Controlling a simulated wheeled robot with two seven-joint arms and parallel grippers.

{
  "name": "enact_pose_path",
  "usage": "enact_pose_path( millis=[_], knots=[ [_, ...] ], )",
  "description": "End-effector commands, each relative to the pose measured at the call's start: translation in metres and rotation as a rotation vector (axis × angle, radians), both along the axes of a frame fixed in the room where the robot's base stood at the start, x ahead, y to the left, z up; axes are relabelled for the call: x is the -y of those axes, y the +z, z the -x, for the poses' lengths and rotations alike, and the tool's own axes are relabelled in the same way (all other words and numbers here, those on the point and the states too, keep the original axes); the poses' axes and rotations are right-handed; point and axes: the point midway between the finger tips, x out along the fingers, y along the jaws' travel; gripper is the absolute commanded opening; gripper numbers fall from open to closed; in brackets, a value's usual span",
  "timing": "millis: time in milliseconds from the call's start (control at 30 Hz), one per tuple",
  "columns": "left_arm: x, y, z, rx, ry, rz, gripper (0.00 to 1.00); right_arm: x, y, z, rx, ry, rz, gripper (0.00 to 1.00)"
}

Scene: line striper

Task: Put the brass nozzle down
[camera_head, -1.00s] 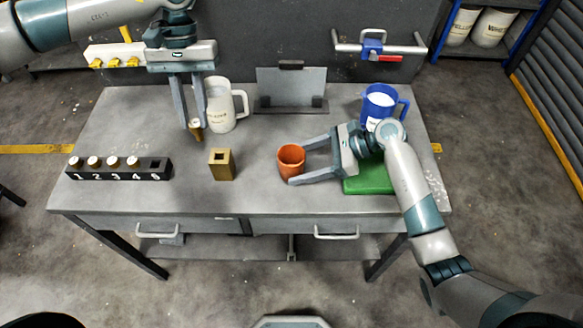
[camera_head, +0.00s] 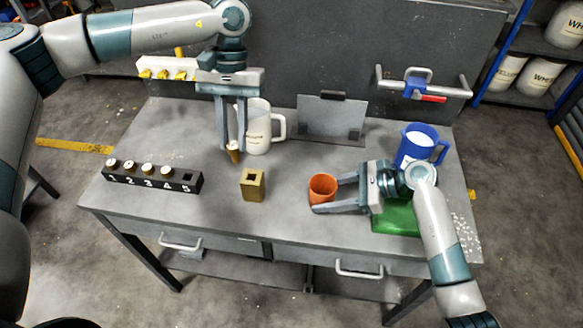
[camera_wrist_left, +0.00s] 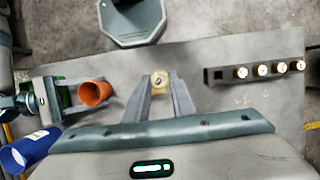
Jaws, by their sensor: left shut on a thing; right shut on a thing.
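The brass nozzle (camera_head: 234,154), with a pale end, is between the fingertips of my left gripper (camera_head: 233,148), which is shut on it. They are in front of the white pitcher (camera_head: 257,130) and behind the square brass-coloured block with a hole (camera_head: 252,185). The gap below the nozzle is hard to judge. A round brass end (camera_wrist_left: 160,82) shows between the fingers in the left wrist view. The black numbered rack (camera_head: 150,180) holds several pale-topped nozzles; its slot marked 5 (camera_head: 188,178) is empty. My right gripper (camera_head: 325,195) is shut on the orange cup (camera_head: 322,187).
A blue pitcher (camera_head: 418,148) with white contents stands at the back right. A green pad (camera_head: 397,218) lies under my right wrist. A grey panel stand (camera_head: 331,118) is at the back. White specks lie at the table's right edge.

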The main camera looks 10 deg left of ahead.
Motion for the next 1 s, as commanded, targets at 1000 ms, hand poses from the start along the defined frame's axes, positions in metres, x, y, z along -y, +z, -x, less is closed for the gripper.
enact_pose_path(
  millis=[1000],
  knots=[
    [0.197, 0.019, -0.018, 0.001, -0.003, 0.000, 0.00, 0.000, 0.000, 0.000, 0.000, 0.000, 0.000, 0.38]
  ],
)
